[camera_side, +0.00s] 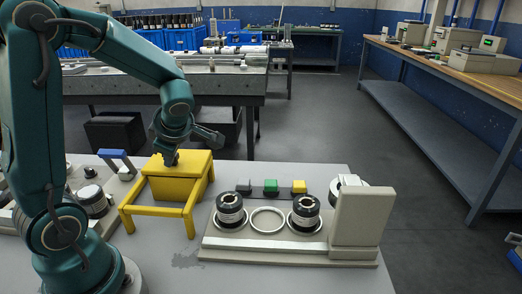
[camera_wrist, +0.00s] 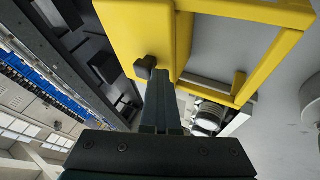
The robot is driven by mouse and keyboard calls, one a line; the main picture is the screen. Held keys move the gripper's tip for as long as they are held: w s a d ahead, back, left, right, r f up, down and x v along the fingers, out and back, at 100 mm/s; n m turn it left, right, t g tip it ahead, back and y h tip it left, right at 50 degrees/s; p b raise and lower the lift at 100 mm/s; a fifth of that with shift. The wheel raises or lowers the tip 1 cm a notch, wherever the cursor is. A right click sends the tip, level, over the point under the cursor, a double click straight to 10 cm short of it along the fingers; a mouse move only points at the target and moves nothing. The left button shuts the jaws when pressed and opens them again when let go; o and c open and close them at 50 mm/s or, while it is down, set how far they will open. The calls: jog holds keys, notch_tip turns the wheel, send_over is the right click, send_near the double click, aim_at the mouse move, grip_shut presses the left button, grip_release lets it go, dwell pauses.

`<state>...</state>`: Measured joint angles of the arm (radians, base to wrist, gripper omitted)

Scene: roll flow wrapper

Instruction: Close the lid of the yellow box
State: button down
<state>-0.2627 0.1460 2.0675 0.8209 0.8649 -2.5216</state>
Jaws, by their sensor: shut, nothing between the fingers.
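The yellow box (camera_side: 180,188) stands on the grey table at the left of the side view, with an open yellow frame (camera_side: 153,211) extending toward the camera. Its yellow lid panel (camera_side: 194,161) looks about level over the box; I cannot tell whether it is fully seated. My gripper (camera_side: 170,160) points down at the panel's left part. In the wrist view, my gripper (camera_wrist: 158,76) is shut and empty, its tips beside a small dark knob (camera_wrist: 145,65) on the yellow panel (camera_wrist: 130,32). I cannot tell whether they touch.
A beige machine with black rolls (camera_side: 230,208) and green, grey and yellow buttons (camera_side: 270,187) stands to the right of the box. A blue-handled device (camera_side: 116,158) is to the left. Bare table lies in front of the yellow frame.

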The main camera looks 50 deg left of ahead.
jog(key=shift+w+a, duration=0.15)
jog(key=s+d+r+h, duration=0.1)
jog(key=s+d+r, duration=0.5)
jog(key=d+r, duration=0.35)
jog(key=d+f+m+t+h, duration=0.2)
jog(key=d+m, duration=0.3)
jog(key=m, duration=0.8)
jog(key=d+f+m+t+h, duration=0.2)
jog(key=d+m+h, duration=0.2)
jog(key=m, duration=0.8)
jog(key=shift+s+d+m+t, duration=0.2)
jog(key=shift+d+m+t, duration=0.2)
jog(key=shift+d, duration=0.25)
